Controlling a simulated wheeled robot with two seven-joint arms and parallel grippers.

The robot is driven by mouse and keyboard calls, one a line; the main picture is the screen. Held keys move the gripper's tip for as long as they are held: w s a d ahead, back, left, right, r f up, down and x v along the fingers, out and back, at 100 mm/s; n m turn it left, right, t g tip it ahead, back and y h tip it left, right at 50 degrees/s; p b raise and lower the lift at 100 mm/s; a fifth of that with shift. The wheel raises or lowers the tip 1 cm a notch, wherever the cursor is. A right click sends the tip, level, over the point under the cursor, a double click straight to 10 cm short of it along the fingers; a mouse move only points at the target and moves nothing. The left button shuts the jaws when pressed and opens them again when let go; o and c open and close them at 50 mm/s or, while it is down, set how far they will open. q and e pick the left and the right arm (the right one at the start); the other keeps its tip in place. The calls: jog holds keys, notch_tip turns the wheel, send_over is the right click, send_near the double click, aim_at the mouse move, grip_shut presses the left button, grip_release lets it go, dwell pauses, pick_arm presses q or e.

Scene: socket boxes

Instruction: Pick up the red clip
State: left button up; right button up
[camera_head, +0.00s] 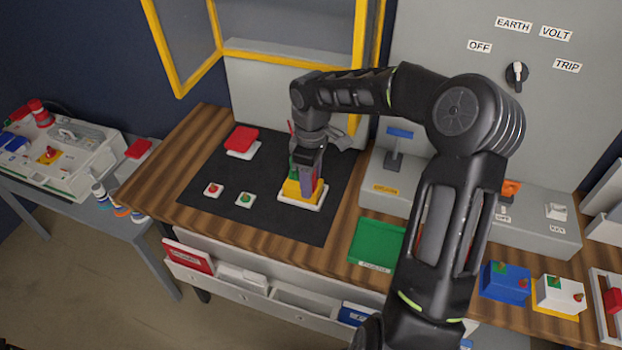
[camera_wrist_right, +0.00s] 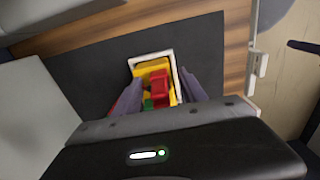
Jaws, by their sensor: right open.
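The red clip (camera_wrist_right: 159,83) sits among yellow and green parts in a white-rimmed socket box (camera_wrist_right: 168,57) in the right wrist view. In the head view this box (camera_head: 313,205) stands on the black mat, and its red part is mostly hidden behind my gripper. My right gripper (camera_head: 309,183) is over the box, pointing down. In the right wrist view its two fingers (camera_wrist_right: 160,95) are apart, one on each side of the red and green parts. Whether they touch the clip cannot be told. My left gripper is not in view.
The black mat (camera_head: 270,222) also bears two small white pieces (camera_head: 213,190) with red and green tops and a red-lidded box (camera_head: 241,140). A green tray (camera_head: 376,243) lies to the right. A grey panel box (camera_head: 540,225) and yellow-framed cabinet (camera_head: 292,59) stand behind.

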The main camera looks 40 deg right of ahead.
jog(key=shift+c, duration=0.2)
dwell(0.4)
grip_shut()
dwell(0.3)
